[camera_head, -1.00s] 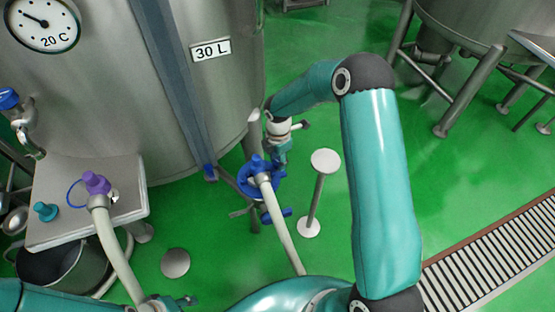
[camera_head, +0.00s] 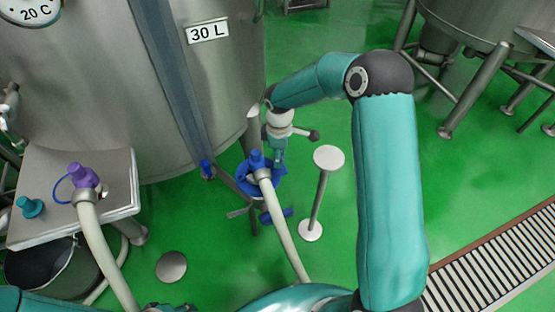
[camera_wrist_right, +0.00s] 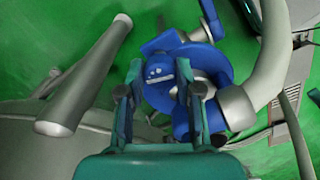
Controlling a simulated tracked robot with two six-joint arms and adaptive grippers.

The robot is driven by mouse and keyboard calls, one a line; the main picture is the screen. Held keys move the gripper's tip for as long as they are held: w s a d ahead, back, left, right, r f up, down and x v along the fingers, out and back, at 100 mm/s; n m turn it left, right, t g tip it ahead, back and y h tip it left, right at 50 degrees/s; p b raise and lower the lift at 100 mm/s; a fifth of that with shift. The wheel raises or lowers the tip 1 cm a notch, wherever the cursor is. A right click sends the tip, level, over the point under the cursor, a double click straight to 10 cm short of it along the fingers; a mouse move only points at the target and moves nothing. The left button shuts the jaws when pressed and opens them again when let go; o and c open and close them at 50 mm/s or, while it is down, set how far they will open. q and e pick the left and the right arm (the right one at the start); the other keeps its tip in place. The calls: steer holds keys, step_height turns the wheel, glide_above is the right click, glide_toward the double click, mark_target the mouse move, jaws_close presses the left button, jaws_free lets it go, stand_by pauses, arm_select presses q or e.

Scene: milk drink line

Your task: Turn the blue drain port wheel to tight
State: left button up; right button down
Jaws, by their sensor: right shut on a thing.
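The blue drain port wheel (camera_head: 272,184) sits low in front of the large steel tank, around a port with a pale hose coupled to it. It also shows in the right wrist view (camera_wrist_right: 220,68). My right gripper (camera_head: 279,160) reaches down to the wheel's far right side. In the wrist view, its two fingers (camera_wrist_right: 153,78) are shut on a blue part at the wheel's rim. The fingers hide part of the wheel. I cannot read any tight mark. My left arm enters at the lower left; its gripper is out of the picture.
A steel stand with a round top (camera_head: 328,158) stands close right of the wheel. The pale hose (camera_head: 284,228) runs from the port toward me. A steel shelf (camera_head: 120,195) with a purple-capped hose is at left. Green floor is clear beyond the stand.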

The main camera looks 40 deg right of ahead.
steer(key=m+b, duration=0.2)
steer(key=m, duration=0.1)
steer(key=shift+w+m, duration=0.2)
steer(key=shift+m, duration=0.1)
steer(key=m+b, duration=0.1)
steer(key=m, duration=0.2)
steer(key=shift+m+b, duration=0.3)
steer(key=m+b, duration=0.1)
steer(key=m, duration=0.3)
steer(key=shift+m+b, duration=0.3)
steer(key=shift+b, duration=0.05)
steer(key=shift+r+m+b, duration=0.15)
steer(key=shift+m+b, duration=0.4)
steer(key=shift+m, duration=1.15)
steer(key=c, duration=0.9)
jaws_free()
steer(key=shift+a, duration=0.1)
steer(key=shift+o, duration=0.6)
steer(key=shift+s, duration=0.1)
